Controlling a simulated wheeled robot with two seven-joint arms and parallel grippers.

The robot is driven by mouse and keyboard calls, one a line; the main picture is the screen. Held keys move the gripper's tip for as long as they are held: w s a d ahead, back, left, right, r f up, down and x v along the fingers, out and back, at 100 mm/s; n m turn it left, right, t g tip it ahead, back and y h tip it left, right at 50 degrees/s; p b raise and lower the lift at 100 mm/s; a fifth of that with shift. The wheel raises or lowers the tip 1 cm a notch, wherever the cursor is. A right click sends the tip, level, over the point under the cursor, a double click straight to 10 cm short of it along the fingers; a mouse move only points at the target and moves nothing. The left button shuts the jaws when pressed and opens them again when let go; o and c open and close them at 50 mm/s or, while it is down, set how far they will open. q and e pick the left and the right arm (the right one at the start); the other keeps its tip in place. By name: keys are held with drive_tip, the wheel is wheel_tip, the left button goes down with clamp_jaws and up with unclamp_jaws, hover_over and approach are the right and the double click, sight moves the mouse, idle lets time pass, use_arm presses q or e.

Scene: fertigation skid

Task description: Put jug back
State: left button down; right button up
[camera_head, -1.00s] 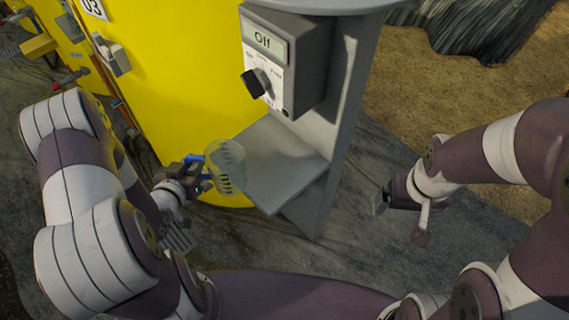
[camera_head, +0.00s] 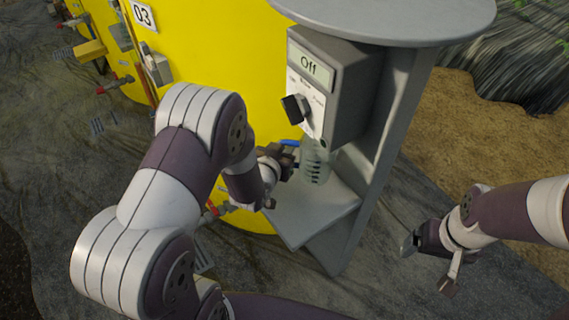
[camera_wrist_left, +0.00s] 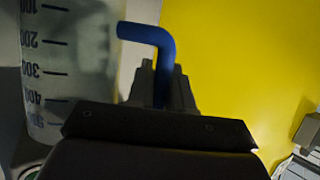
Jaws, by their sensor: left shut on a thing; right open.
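The jug (camera_head: 314,162) is clear with dark volume marks and a blue handle. It is over the grey shelf (camera_head: 300,216) below the control box; I cannot tell whether its base touches the shelf. My left gripper (camera_head: 287,160) is shut on the blue handle, at the jug's left side. In the left wrist view the handle (camera_wrist_left: 160,45) rises between the fingers, and the jug's marked wall (camera_wrist_left: 60,75) fills the left side. My right gripper (camera_head: 428,264) is open and empty, to the right of the stand.
The grey control box (camera_head: 335,85) with a dark knob (camera_head: 295,108) and an "Off" display is just above the jug. A grey round top (camera_head: 390,18) overhangs it. A yellow tank (camera_head: 225,60) stands behind. Open ground lies right of the stand.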

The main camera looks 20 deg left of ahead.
use_arm(q)
wheel_tip(320, 180, down, 6)
drive_tip(key=shift+s+r+b, duration=0.1)
drive_tip(key=shift+r+b, duration=0.15)
drive_tip(key=shift+b, duration=0.3)
drive_tip(key=shift+w+f, duration=0.25)
drive_tip(key=shift+f, duration=0.1)
drive_tip(key=shift+s+f, duration=0.1)
drive_tip(key=shift+f, duration=0.05)
drive_tip(key=c, duration=1)
unclamp_jaws()
